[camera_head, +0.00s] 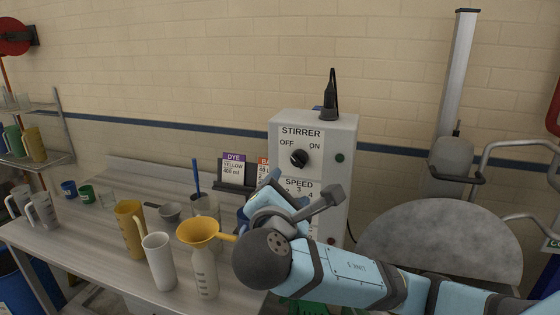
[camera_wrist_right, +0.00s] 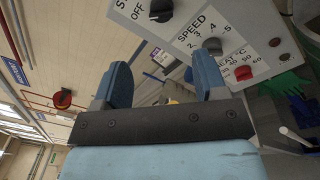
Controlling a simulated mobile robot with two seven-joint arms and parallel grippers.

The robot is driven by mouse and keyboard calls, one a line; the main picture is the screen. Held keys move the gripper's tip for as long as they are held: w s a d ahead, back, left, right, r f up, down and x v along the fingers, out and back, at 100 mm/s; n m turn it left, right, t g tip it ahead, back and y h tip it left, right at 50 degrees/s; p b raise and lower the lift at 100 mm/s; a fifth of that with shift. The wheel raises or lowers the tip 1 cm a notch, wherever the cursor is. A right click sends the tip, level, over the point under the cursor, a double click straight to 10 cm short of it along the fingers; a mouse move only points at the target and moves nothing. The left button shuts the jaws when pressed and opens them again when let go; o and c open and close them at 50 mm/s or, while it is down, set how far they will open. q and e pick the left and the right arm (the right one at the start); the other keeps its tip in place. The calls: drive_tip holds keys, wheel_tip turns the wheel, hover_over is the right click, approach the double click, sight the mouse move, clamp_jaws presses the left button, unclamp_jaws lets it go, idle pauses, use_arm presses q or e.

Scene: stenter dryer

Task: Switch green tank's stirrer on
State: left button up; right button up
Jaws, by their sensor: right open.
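The grey stirrer control box (camera_head: 346,130) stands at the back of the bench. Its front has a black STIRRER knob (camera_head: 298,158) between the OFF and ON labels; I cannot tell for sure which label it points to. The knob also shows at the top of the right wrist view (camera_wrist_right: 161,10). A dark green lamp (camera_head: 340,157) sits right of it. My right gripper (camera_head: 277,194) is in front of the box, below the knob and apart from it. In the wrist view its blue fingers (camera_wrist_right: 162,76) are apart with nothing between them. My left gripper and the green tank are not seen.
A yellow funnel (camera_head: 199,231) in a bottle, a white jug (camera_head: 158,262) and a yellow jug (camera_head: 130,228) stand left of my right arm. A round grey surface (camera_head: 440,245) lies right.

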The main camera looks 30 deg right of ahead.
sight(298, 163)
drive_tip(key=p+x, duration=0.2)
drive_tip(key=x, duration=1)
drive_tip(key=shift+w+d, duration=0.15)
drive_tip(key=shift+d, duration=0.05)
drive_tip(key=shift+w+d+f, duration=0.1)
drive_tip(key=shift+w+d, duration=0.15)
drive_tip(key=shift+w, duration=0.05)
drive_tip(key=c, duration=0.8)
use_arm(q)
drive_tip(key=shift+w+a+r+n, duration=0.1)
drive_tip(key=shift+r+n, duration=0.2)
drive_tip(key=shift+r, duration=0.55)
use_arm(e)
drive_tip(key=shift+c, duration=0.5)
